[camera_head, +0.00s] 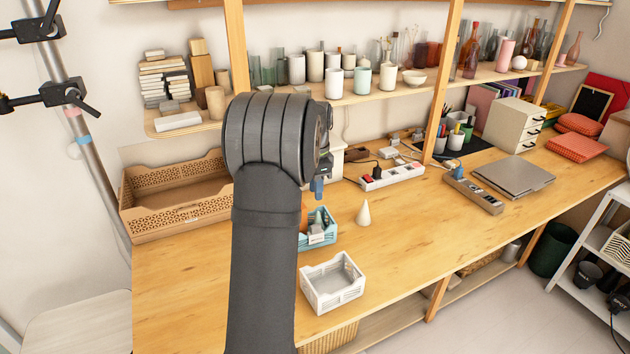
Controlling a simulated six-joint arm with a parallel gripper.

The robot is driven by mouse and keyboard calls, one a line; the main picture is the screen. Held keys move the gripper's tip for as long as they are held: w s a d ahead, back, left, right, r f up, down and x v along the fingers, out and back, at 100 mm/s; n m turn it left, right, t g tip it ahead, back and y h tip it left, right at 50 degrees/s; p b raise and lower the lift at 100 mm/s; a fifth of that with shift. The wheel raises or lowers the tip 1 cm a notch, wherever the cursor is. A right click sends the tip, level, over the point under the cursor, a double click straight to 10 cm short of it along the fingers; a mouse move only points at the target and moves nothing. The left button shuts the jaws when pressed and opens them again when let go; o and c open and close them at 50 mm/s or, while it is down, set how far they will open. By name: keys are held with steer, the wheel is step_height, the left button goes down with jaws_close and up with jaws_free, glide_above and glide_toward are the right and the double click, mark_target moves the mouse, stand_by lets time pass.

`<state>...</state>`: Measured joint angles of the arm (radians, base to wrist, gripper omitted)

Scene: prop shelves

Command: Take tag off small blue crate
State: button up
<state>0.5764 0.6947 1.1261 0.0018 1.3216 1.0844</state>
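The small blue crate (331,240) stands on the wooden table, just right of my forearm, which hides its left part. A pale item (316,237) shows at its front, perhaps the tag; it is too small to be sure. Something orange and something dark show inside or behind the crate. My gripper (317,188) is above and behind the crate, apart from it in the picture. Only a small blue part of it shows below my wrist, and my arm hides the rest. I cannot tell whether it is open or shut.
A white crate (334,304) stands nearer, by the table's front edge. A large brown crate (150,226) is at the left. A power strip (393,176) lies behind. The table (430,235) is clear at centre right.

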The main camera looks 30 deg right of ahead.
mark_target(316, 226)
step_height(316, 226, down, 15)
steer(key=shift+f, duration=0.1)
stand_by(0.3)
jaws_close()
